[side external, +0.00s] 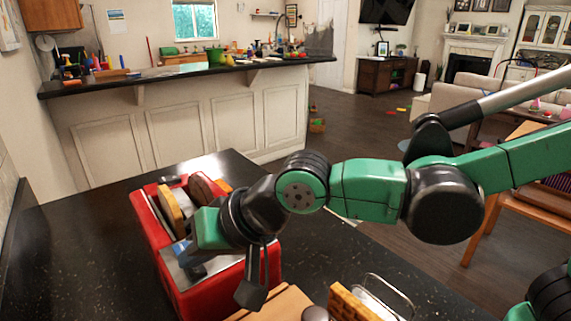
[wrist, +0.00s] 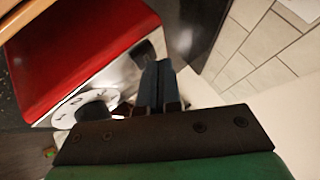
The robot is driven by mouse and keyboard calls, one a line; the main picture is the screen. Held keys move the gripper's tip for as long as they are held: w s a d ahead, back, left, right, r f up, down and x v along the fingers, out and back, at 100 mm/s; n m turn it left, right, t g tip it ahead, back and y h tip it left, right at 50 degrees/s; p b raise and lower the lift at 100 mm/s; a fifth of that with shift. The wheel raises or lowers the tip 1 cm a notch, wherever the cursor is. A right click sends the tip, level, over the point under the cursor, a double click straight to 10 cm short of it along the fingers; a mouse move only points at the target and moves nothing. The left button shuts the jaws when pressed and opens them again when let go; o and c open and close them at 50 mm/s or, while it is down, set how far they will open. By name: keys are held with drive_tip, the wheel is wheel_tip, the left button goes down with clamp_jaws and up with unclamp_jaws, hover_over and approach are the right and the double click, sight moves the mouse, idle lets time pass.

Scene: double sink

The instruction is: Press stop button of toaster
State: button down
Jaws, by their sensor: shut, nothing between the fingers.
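The red toaster (side external: 210,299) stands on the dark counter in the side external view, with bread in its top slots. The wrist view shows its red body (wrist: 80,45) and silver panel with a white numbered dial (wrist: 92,97) and a black lever knob (wrist: 144,50). My gripper (wrist: 159,66) is shut and empty; its dark fingers appear over the panel side, right of the dial and below the knob. I cannot tell whether they touch it. The stop button cannot be made out clearly; my gripper hides part of the panel.
A wooden board (side external: 276,304) and a waffle-like piece by a wire rack (side external: 390,296) are near the toaster at the front. The dark counter (side external: 85,250) is clear to its left. A tiled wall (wrist: 262,40) shows in the wrist view.

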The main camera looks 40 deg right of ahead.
sight(202, 270)
drive_tip(key=shift+r, duration=0.6)
drive_tip(key=shift+r, duration=2.5)
drive_tip(key=shift+d, duration=0.1)
drive_tip(key=d+f, duration=0.1)
drive_tip(key=d, duration=0.2)
drive_tip(key=d+f+h, duration=0.1)
drive_tip(key=d, duration=0.3)
drive_tip(key=d+f+h, duration=0.1)
drive_tip(key=d, duration=0.2)
drive_tip(key=shift+d, duration=0.25)
drive_tip(key=s+d+f+n+h, duration=0.1)
drive_tip(key=s+d+f, duration=0.1)
drive_tip(key=d, duration=0.4)
drive_tip(key=s+d+f+h, duration=0.2)
drive_tip(key=d+f, duration=0.1)
drive_tip(key=d, duration=0.2)
drive_tip(key=shift+s+d+f+n, duration=0.35)
drive_tip(key=shift+d+f+n, duration=0.05)
